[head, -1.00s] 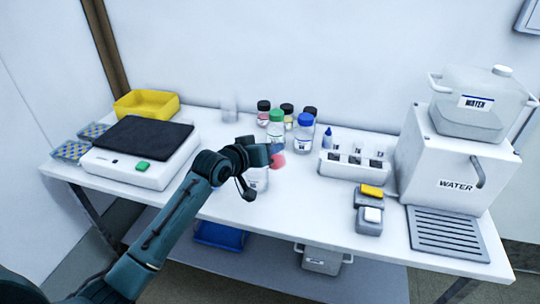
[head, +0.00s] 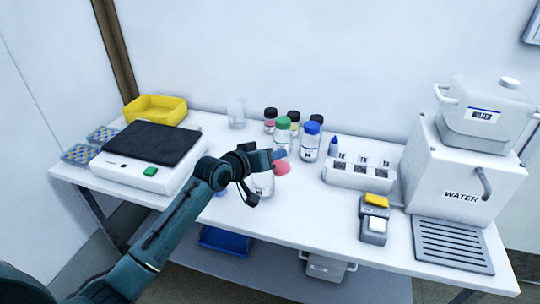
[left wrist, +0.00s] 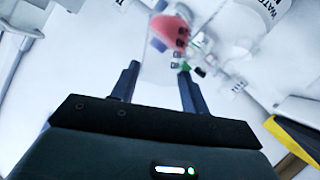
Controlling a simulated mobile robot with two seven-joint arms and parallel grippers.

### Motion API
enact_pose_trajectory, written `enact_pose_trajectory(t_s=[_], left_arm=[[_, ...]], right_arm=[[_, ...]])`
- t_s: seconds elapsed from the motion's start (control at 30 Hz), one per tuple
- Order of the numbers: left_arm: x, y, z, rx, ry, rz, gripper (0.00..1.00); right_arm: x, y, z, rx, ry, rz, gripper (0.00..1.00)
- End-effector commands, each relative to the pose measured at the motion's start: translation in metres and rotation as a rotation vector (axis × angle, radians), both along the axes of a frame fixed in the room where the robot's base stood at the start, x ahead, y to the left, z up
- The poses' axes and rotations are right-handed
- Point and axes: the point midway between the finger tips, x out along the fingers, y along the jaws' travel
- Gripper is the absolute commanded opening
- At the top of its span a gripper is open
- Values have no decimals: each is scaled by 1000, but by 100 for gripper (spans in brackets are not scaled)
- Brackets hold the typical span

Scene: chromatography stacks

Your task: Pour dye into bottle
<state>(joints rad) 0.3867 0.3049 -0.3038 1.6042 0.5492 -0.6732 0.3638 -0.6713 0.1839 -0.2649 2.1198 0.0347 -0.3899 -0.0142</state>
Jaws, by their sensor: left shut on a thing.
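My left gripper (head: 277,156) is over the middle of the table. In the left wrist view its fingers (left wrist: 158,85) are shut on a clear vessel (left wrist: 160,68) with red dye (left wrist: 170,30) at its far end. The red dye also shows beside the fingertips in the head view (head: 282,168). The vessel's clear walls are hard to make out, and I cannot tell its exact tilt. A clear bottle (head: 263,184) with a dark label stands just below the gripper, its top partly hidden by the gripper. My right gripper is not in view.
Capped bottles stand behind, including a green-capped one (head: 282,131) and a blue-capped one (head: 311,141). A white rack (head: 352,178) and the water dispenser (head: 461,180) are on the right. A scale (head: 140,165) and yellow bin (head: 155,109) are on the left. The front middle is clear.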

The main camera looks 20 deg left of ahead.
Motion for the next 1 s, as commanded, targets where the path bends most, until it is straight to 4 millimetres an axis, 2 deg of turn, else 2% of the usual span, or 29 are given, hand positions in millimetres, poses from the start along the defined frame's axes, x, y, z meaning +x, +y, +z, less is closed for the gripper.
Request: enact_pose_trajectory(t_s=[1.0], left_arm=[[2, 5, 6, -190, 64, 0, 22]], right_arm=[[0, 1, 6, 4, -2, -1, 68]])
